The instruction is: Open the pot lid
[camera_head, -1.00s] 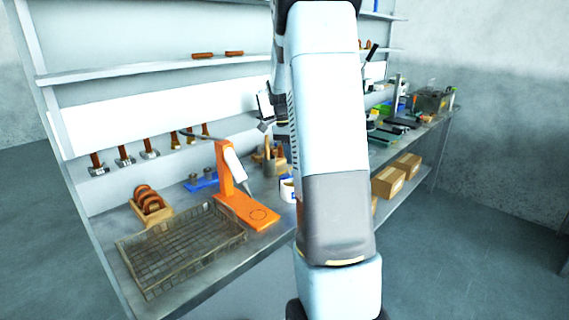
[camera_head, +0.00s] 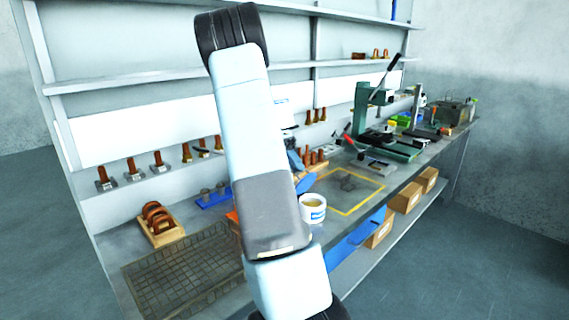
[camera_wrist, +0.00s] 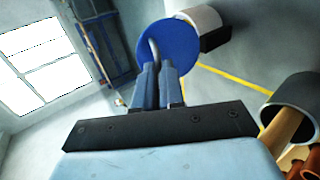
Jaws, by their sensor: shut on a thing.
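My gripper (camera_wrist: 156,72) shows in the wrist view with its blue fingers shut on the grey loop handle of a round blue lid (camera_wrist: 180,52). In that view a white cylinder, apparently the pot (camera_wrist: 205,18), shows right beside the lid's edge. In the head view the white pot (camera_head: 313,212) with a blue label stands on the bench, its top open and tan inside. A blue shape, likely the lid (camera_head: 306,184), shows just above and left of it. My arm hides most of the gripper there.
A wire mesh tray (camera_head: 180,270) lies at the front left of the bench, with a wooden rack (camera_head: 160,225) behind it. A yellow-outlined area (camera_head: 350,190) lies right of the pot. A green press (camera_head: 385,140) stands further right. Shelves (camera_head: 180,75) run behind my arm.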

